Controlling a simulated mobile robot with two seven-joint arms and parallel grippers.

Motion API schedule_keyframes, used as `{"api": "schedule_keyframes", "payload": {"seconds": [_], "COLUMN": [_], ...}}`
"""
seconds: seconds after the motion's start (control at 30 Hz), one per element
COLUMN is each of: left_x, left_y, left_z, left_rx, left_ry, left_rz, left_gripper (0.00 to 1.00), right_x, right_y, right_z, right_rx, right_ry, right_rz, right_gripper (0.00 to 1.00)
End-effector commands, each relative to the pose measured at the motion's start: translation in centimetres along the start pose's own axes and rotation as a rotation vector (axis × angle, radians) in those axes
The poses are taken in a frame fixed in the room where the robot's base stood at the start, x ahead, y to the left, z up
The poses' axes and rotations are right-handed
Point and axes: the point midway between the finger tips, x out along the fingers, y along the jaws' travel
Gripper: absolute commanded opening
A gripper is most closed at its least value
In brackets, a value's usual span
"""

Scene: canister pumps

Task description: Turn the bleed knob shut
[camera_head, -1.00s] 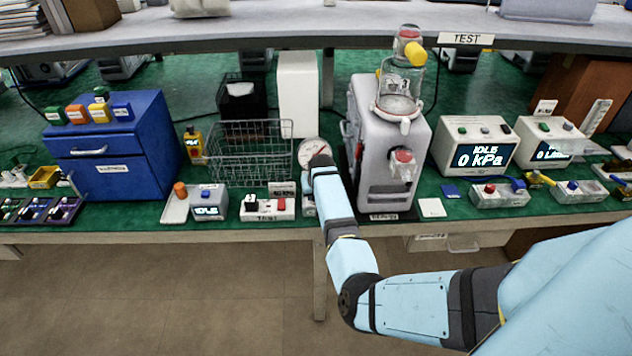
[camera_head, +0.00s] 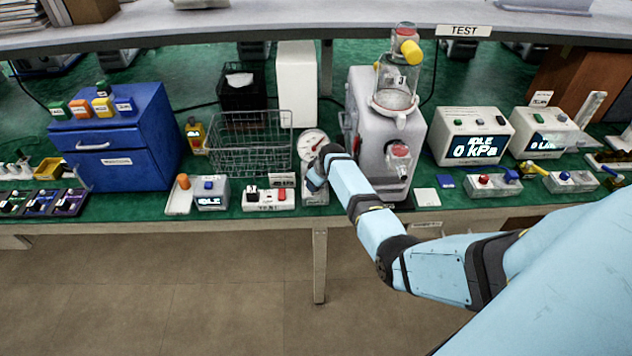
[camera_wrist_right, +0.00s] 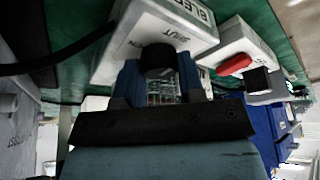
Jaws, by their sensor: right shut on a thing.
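The bleed unit is a pale box (camera_wrist_right: 165,24) lettered BLEED and SHUT in the right wrist view. Its dark round bleed knob (camera_wrist_right: 158,60) sits between the two blue fingers of my right gripper (camera_wrist_right: 158,80), which is shut on it. In the head view the unit's base (camera_head: 315,196) shows below a round gauge (camera_head: 313,141), and my right gripper (camera_head: 316,178) hides the knob. The knob's pointing direction cannot be made out. My left gripper is not in view.
A power strip with a red switch (camera_head: 267,199) lies just left of the unit. A wire basket (camera_head: 250,145) stands behind it. The grey pump (camera_head: 378,150) stands close on the right, beside my forearm. The display box (camera_head: 470,138) reads IDLE, 0 kPa.

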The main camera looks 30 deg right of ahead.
Motion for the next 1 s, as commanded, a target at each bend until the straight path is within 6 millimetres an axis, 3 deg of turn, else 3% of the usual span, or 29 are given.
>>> {"api": "schedule_keyframes", "payload": {"seconds": [0.43,0.47,0.53,0.83,1.0], "left_x": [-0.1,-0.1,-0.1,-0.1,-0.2], "left_y": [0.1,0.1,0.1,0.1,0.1], "left_z": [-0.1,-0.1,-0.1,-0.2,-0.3], "left_rx": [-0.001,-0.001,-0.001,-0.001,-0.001], "left_ry": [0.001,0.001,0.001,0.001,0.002], "left_rz": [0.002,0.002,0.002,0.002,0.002], "left_gripper": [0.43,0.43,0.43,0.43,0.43], "right_x": [-0.1,-0.1,-0.1,-0.1,-1.5], "right_y": [0.1,0.1,0.1,0.0,0.1], "right_z": [-0.1,-0.1,-0.1,-0.1,-0.1], "right_rx": [-0.009,-0.009,-0.009,-0.008,-0.008], "right_ry": [0.002,0.002,0.002,0.001,0.002], "right_rz": [-0.002,-0.002,-0.002,-0.002,-0.001], "right_gripper": [0.12,0.43,0.59,0.61,0.61]}}
